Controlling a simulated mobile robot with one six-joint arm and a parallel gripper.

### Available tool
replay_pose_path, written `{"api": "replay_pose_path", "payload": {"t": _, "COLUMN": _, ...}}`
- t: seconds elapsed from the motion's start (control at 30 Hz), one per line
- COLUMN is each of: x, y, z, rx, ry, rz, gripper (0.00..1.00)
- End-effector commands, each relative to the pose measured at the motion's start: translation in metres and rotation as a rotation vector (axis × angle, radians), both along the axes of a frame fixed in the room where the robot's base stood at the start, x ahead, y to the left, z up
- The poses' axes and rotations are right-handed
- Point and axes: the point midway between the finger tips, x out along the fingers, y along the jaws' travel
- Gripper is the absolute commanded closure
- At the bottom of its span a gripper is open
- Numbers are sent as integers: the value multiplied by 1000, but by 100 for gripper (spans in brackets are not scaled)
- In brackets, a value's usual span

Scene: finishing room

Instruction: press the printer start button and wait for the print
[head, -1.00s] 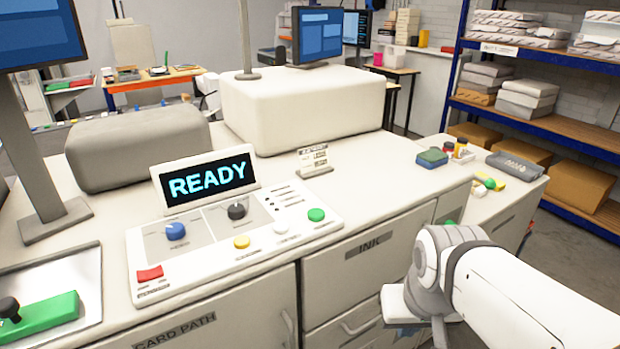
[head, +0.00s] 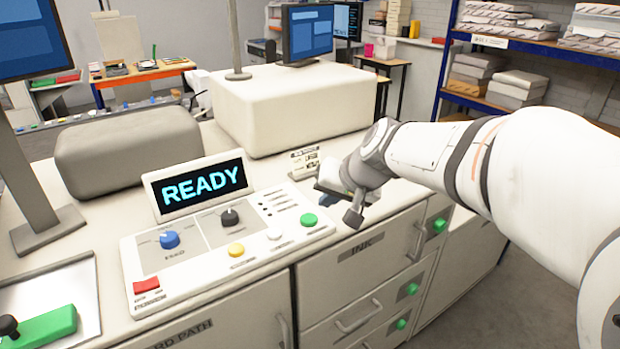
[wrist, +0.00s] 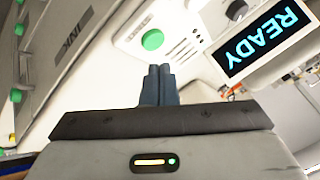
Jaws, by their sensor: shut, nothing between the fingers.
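The printer's control panel (head: 205,262) lies on top of the white machine. Its small screen (head: 203,185) reads READY; the screen also shows in the wrist view (wrist: 262,40). A round green button (head: 309,220) sits at the panel's right end and shows in the wrist view (wrist: 152,40). White (head: 275,233), yellow (head: 236,250) and red (head: 147,286) buttons lie further left. My gripper (head: 328,199) is just right of the green button, apart from it. Its blue-grey fingers (wrist: 158,84) are shut and empty, below the green button in the wrist view.
Blue (head: 169,240) and black (head: 230,217) knobs stand on the panel. A small sign (head: 304,163) stands behind my gripper. Drawers with green buttons, one labelled INK (head: 361,248), line the machine's front. A tray (head: 75,290) with a green block lies at left.

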Motion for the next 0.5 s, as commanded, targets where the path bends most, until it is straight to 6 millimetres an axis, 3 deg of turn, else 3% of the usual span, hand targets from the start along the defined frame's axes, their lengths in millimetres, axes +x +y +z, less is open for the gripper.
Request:
{"api": "replay_pose_path", "payload": {"t": 0.1, "x": 35, "y": 22, "z": 20, "rx": 68, "ry": -40, "rz": -11, "gripper": 100}}
{"api": "replay_pose_path", "payload": {"t": 0.2, "x": 50, "y": 31, "z": 27, "rx": 103, "ry": -60, "rz": -22, "gripper": 100}}
{"api": "replay_pose_path", "payload": {"t": 0.5, "x": 56, "y": 35, "z": 29, "rx": 116, "ry": -70, "rz": -26, "gripper": 100}}
